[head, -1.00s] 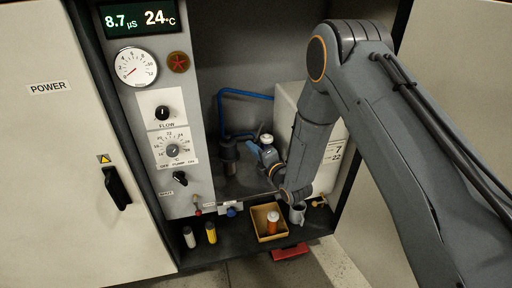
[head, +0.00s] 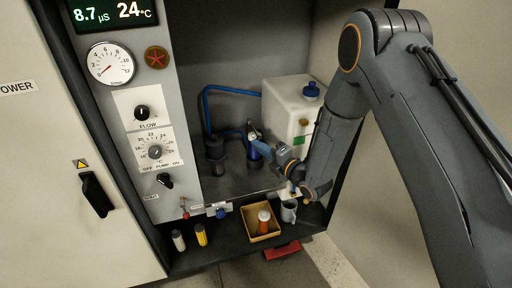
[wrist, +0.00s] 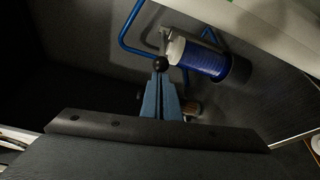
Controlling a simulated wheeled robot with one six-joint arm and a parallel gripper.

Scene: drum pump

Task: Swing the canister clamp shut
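The blue canister (wrist: 208,60) with a whitish end cap lies slantwise across the upper right of the wrist view. In the head view the canister (head: 252,136) stands in the cabinet, partly behind my gripper. A clamp lever with a black ball knob (wrist: 161,64) shows beside the cap in the wrist view. My gripper (wrist: 160,78) has its two blue fingers together, with their tips at the knob. I cannot tell whether they pinch it or only touch it. In the head view my gripper (head: 261,148) is beside the canister, and the clamp is too small to make out.
A white tank (head: 291,100) stands right of the canister, and a dark filter body (head: 215,150) with blue pipe stands left.

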